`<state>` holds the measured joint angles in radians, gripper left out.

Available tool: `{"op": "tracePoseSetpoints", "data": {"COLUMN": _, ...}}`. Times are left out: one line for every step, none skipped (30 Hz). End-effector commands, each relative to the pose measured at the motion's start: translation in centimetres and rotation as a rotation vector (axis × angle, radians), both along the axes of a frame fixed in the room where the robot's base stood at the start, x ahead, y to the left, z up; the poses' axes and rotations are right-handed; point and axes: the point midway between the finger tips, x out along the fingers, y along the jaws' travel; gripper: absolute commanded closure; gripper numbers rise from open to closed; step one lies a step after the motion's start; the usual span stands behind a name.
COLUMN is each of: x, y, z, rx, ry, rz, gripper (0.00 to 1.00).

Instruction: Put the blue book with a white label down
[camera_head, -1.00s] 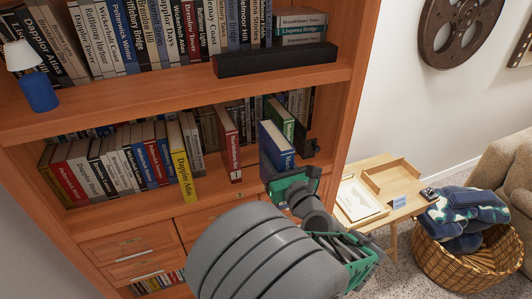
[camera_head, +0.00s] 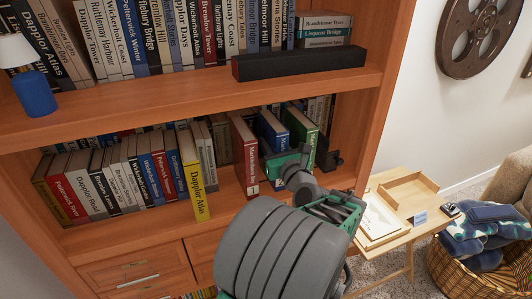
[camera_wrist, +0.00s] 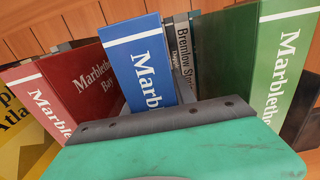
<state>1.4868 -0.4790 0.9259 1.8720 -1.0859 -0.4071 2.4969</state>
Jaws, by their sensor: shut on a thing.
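The blue book with a white label band (camera_head: 272,133) stands upright on the middle shelf (camera_head: 221,201), between a red book (camera_head: 244,155) and a green book (camera_head: 301,130). In the wrist view the blue book (camera_wrist: 140,65) rises behind the green pad of my gripper (camera_wrist: 175,140), with "Marbl" readable on its spine. My gripper (camera_head: 286,163) is shut on the blue book from the front. The pad hides the book's lower part, so I cannot see whether its base touches the shelf.
A yellow book (camera_head: 193,172) leans left of the red book. A dark bookend-like object (camera_head: 328,156) is right of the green book. The shelf above holds a black bar (camera_head: 298,62). A side table (camera_head: 402,240) with a wooden tray (camera_head: 407,190) stands right of the bookcase.

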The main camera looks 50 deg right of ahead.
Motion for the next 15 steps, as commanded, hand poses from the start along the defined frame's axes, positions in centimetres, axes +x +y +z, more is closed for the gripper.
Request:
{"op": "tracePoseSetpoints", "data": {"x": -0.08, "y": -0.10, "z": -0.51, "rx": -0.006, "ry": -0.002, "rz": -0.002, "gripper": 1.00}}
{"op": "tracePoseSetpoints", "data": {"x": -0.11, "y": -0.12, "z": -0.39, "rx": -0.006, "ry": -0.002, "rz": -0.002, "gripper": 1.00}}
{"op": "tracePoseSetpoints", "data": {"x": -0.11, "y": -0.12, "z": -0.18, "rx": -0.006, "ry": -0.002, "rz": -0.002, "gripper": 1.00}}
{"op": "tracePoseSetpoints", "data": {"x": -0.10, "y": -0.11, "z": -0.08, "rx": -0.006, "ry": -0.002, "rz": -0.002, "gripper": 1.00}}
{"op": "tracePoseSetpoints", "data": {"x": -0.10, "y": -0.10, "z": -0.05, "rx": -0.005, "ry": -0.002, "rz": -0.002, "gripper": 1.00}}
{"op": "tracePoseSetpoints", "data": {"x": -0.09, "y": -0.09, "z": -0.05, "rx": -0.005, "ry": -0.002, "rz": -0.002, "gripper": 1.00}}
{"op": "tracePoseSetpoints", "data": {"x": -0.08, "y": -0.08, "z": -0.05, "rx": -0.005, "ry": -0.002, "rz": -0.001, "gripper": 1.00}}
{"op": "tracePoseSetpoints", "data": {"x": -0.06, "y": -0.07, "z": -0.07, "rx": -0.005, "ry": -0.002, "rz": -0.001, "gripper": 1.00}}
{"op": "tracePoseSetpoints", "data": {"x": -0.04, "y": -0.05, "z": -0.18, "rx": -0.004, "ry": -0.002, "rz": -0.001, "gripper": 1.00}}
{"op": "tracePoseSetpoints", "data": {"x": -0.03, "y": -0.04, "z": -0.30, "rx": -0.004, "ry": -0.002, "rz": 0.000, "gripper": 1.00}}
{"op": "tracePoseSetpoints", "data": {"x": -0.02, "y": -0.03, "z": -0.40, "rx": -0.003, "ry": -0.003, "rz": 0.000, "gripper": 1.00}}
{"op": "tracePoseSetpoints", "data": {"x": -0.01, "y": 0.01, "z": -0.57, "rx": -0.001, "ry": -0.001, "rz": 0.000, "gripper": 0.67}}
{"op": "tracePoseSetpoints", "data": {"x": 0.00, "y": 0.02, "z": -0.55, "rx": -0.001, "ry": -0.001, "rz": 0.001, "gripper": 0.64}}
{"op": "tracePoseSetpoints", "data": {"x": 0.02, "y": 0.03, "z": -0.54, "rx": -0.001, "ry": -0.001, "rz": 0.001, "gripper": 0.62}}
{"op": "tracePoseSetpoints", "data": {"x": 0.04, "y": 0.06, "z": -0.54, "rx": -0.001, "ry": -0.001, "rz": 0.002, "gripper": 0.58}}
